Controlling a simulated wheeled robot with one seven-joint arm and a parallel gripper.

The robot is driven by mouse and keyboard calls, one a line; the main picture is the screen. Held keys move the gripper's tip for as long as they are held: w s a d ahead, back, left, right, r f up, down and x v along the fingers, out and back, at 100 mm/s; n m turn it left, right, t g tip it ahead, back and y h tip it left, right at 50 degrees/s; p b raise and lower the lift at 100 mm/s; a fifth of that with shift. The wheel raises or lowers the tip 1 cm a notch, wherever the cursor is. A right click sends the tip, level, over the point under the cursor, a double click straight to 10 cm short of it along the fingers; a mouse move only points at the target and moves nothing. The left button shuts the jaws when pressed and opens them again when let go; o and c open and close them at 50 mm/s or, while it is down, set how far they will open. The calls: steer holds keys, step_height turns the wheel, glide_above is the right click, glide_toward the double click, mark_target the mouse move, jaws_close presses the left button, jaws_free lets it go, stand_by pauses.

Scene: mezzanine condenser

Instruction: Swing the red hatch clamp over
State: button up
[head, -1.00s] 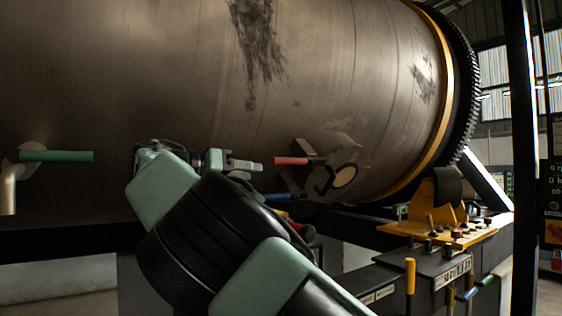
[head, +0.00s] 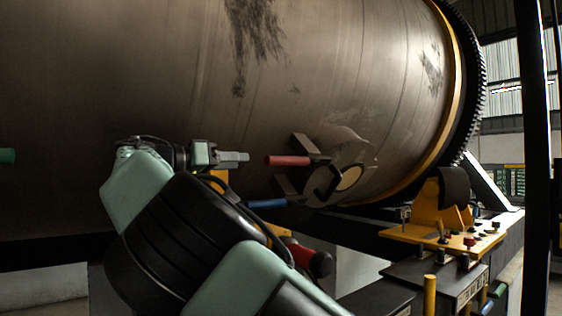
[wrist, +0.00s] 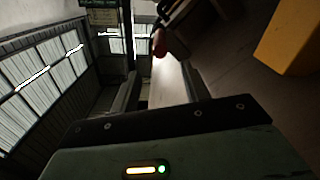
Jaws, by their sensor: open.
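The red hatch clamp handle (head: 288,160) sticks out leftward, roughly level, from a dark bracket beside the round hatch (head: 348,178) on the big drum. My gripper (head: 242,157) is just left of the handle's free end at nearly the same height in the head view, with a small gap in the picture. The gap in depth is hard to judge. The gripper is open and holds nothing visible. In the wrist view its two dark fingers (wrist: 160,92) stand apart, and a small red end (wrist: 158,42), perhaps the handle, shows beyond them.
A blue handle (head: 268,203) lies below the red one, partly near my arm. A green handle (head: 6,156) shows at the left edge.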

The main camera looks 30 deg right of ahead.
mark_target(282, 162)
steer(key=d+p, duration=0.2)
steer(key=d, duration=0.5)
steer(key=d+p, duration=0.3)
steer(key=d, duration=0.4)
steer(key=shift+w+r, duration=0.1)
steer(key=shift+w, duration=0.1)
steer(key=shift+d, duration=0.35)
jaws_close()
